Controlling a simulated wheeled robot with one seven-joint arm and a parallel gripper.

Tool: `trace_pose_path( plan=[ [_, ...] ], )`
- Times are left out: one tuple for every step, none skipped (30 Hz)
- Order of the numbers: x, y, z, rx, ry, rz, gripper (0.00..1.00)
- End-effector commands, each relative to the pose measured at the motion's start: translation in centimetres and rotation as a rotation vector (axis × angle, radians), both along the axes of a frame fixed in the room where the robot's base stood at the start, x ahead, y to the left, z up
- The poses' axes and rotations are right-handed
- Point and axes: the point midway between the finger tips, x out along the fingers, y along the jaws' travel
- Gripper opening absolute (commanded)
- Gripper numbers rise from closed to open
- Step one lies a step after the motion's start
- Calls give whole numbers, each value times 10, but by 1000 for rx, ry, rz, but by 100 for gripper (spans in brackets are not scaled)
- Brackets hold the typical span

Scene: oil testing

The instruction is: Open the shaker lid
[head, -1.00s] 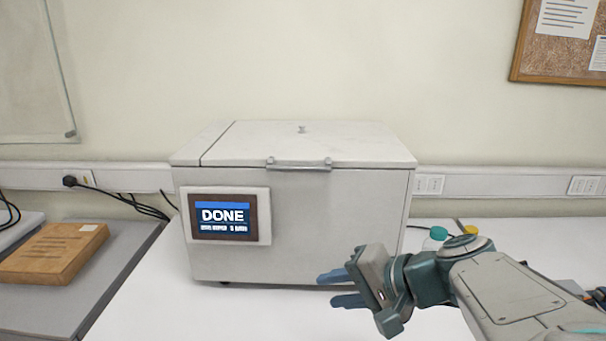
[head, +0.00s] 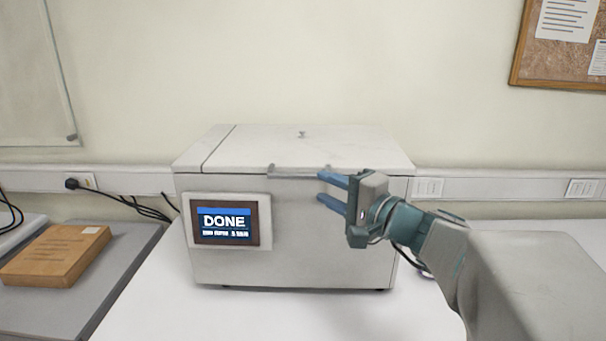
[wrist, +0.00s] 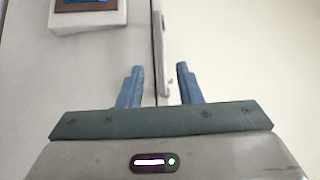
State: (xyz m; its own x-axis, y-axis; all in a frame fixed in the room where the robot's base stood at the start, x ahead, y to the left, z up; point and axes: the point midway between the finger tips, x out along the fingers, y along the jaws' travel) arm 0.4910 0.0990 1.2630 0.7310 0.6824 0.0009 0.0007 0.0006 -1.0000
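The shaker (head: 290,235) is a white box on the white table, with its lid (head: 330,148) shut. A bar handle (head: 285,169) runs along the lid's front edge. The screen (head: 226,221) on its front reads DONE. My gripper (head: 322,190) is in front of the shaker near the handle's right end, with its two blue fingers apart, one above the other. In the wrist view the open fingers (wrist: 156,83) point toward the handle (wrist: 160,45), which shows beyond and between the tips. Nothing is held. In the head view, the gripper covers the handle's right end.
A wooden box (head: 55,254) lies on a grey side table (head: 70,290) at the left. Black cables hang by the wall trunking (head: 130,180) behind. The white table (head: 270,315) is clear in front of the shaker.

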Motion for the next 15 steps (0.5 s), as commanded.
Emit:
trace_pose_path(
  plan=[
    [8,7,2,2,2,3,32],
    [11,11,2,2,2,3,32],
    [18,16,2,3,3,2,32],
    [22,20,2,2,2,3,32],
    [26,24,2,3,3,1,32],
    [30,28,2,2,2,3,32],
    [33,31,1,2,2,1,32],
    [36,33,1,4,2,1,32],
    [39,36,1,2,1,1,32],
    [41,38,1,1,1,0,32],
    [43,40,1,1,1,0,32],
    [45,42,1,2,1,1,32],
    [46,43,1,2,1,0,32],
    [47,44,0,1,1,0,32],
    [48,45,0,1,1,-1,32]
  ],
)
